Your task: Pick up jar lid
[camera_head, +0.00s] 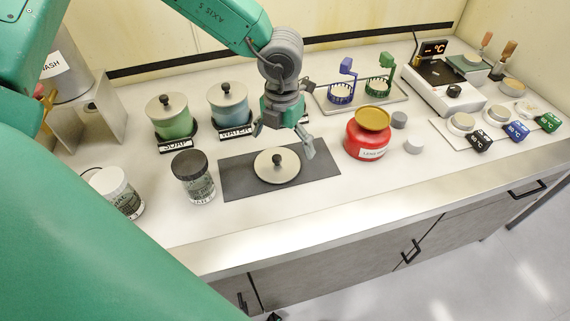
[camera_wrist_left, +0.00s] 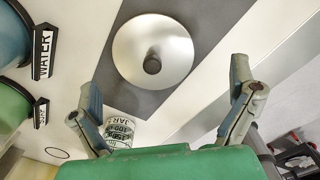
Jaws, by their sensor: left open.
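The jar lid (camera_head: 277,165) is a round, silvery disc with a dark knob. It lies flat on a dark grey mat (camera_head: 237,180) in the middle of the counter. In the left wrist view the lid (camera_wrist_left: 133,52) shows whole, beyond the fingers. My left gripper (camera_head: 284,141) is open and empty, above the mat just behind the lid. Its two spread fingers (camera_wrist_left: 165,105) frame the lower part of the left wrist view and appear apart from the lid. My right gripper is not in view.
A dark-lidded glass jar (camera_head: 193,178) stands left of the mat, and a red jar (camera_head: 368,140) stands to its right. Lidded green (camera_head: 172,123) and blue (camera_head: 229,108) pots stand behind. A white-lidded jar (camera_head: 117,193) is far left. The counter's front strip is clear.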

